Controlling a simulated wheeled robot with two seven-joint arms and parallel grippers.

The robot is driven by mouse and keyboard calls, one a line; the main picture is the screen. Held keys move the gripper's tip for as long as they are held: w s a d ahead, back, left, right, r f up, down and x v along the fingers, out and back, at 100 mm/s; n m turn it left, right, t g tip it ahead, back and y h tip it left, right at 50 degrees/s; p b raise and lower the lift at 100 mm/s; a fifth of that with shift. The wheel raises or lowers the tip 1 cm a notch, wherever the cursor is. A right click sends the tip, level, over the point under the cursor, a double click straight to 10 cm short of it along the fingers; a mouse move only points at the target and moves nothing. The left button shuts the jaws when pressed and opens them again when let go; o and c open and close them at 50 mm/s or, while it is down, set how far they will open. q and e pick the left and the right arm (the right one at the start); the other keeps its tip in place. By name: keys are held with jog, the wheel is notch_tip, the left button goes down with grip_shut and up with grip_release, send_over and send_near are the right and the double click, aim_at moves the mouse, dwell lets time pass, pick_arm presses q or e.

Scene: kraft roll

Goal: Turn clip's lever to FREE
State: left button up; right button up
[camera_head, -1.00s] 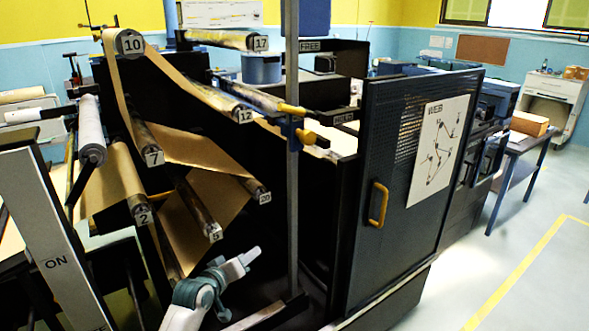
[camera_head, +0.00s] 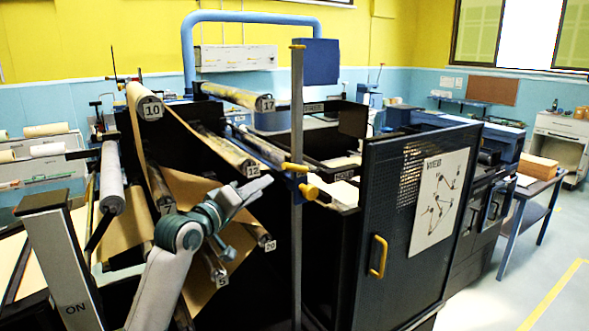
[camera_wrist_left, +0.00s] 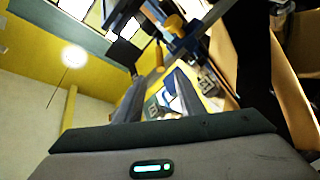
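The clip is a blue block (camera_head: 297,183) on an upright grey pole, with a yellow knob (camera_head: 308,191) at its right and a yellow bar (camera_head: 294,167) above. I cannot tell for sure which yellow part is the lever. A FREE plate (camera_head: 313,107) is behind the pole; a second plate (camera_head: 344,176) to the right is too small to read. My left gripper (camera_head: 262,184) is left of the clip, pointing up and right, apart from it and empty. In the left wrist view its fingers (camera_wrist_left: 160,92) stand apart, with the blue clip (camera_wrist_left: 188,42) beyond them. My right gripper is not in view.
Numbered rollers with brown paper, such as roller 12 (camera_head: 252,170) and roller 20 (camera_head: 269,245), lie close around my left arm. A dark mesh door (camera_head: 380,290) with a yellow handle (camera_head: 378,256) stands right of the pole. Open floor (camera_head: 500,300) is at the right.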

aim_at(291, 170)
pick_arm(q)
jog(key=p+x, duration=0.6)
jog(key=x, duration=0.9)
jog(key=shift+r, duration=0.1)
jog(key=shift+p+x, duration=0.35)
jog(key=shift+x, duration=0.8)
grip_shut()
